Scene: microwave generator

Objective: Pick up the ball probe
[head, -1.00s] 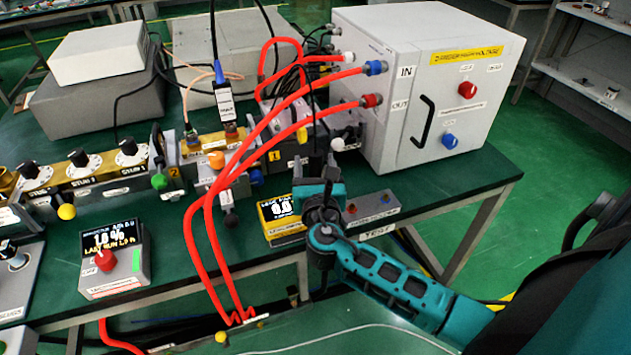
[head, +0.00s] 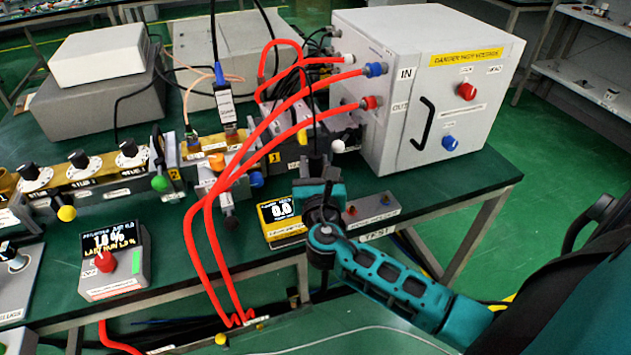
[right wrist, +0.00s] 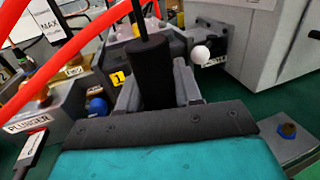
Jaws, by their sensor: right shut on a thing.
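My right gripper (head: 314,172) is over the front part of the bench, seen from behind and above. In the right wrist view its two grey fingers (right wrist: 155,88) are shut on an upright black cylinder (right wrist: 152,66), which I take to be the handle of the ball probe. A thin black rod or cable runs up from its top. The probe's lower end and its ball are hidden behind the gripper. In the head view the handle is a small dark shape in front of the waveguide parts. My left gripper is not in view.
A large grey cabinet (head: 440,60) stands right behind the gripper. Red hoses (head: 222,165) arch to its left. A yellow meter (head: 284,222) and a small grey switch box (head: 372,210) sit close by. A white ball knob (right wrist: 200,54) is just beyond the fingers.

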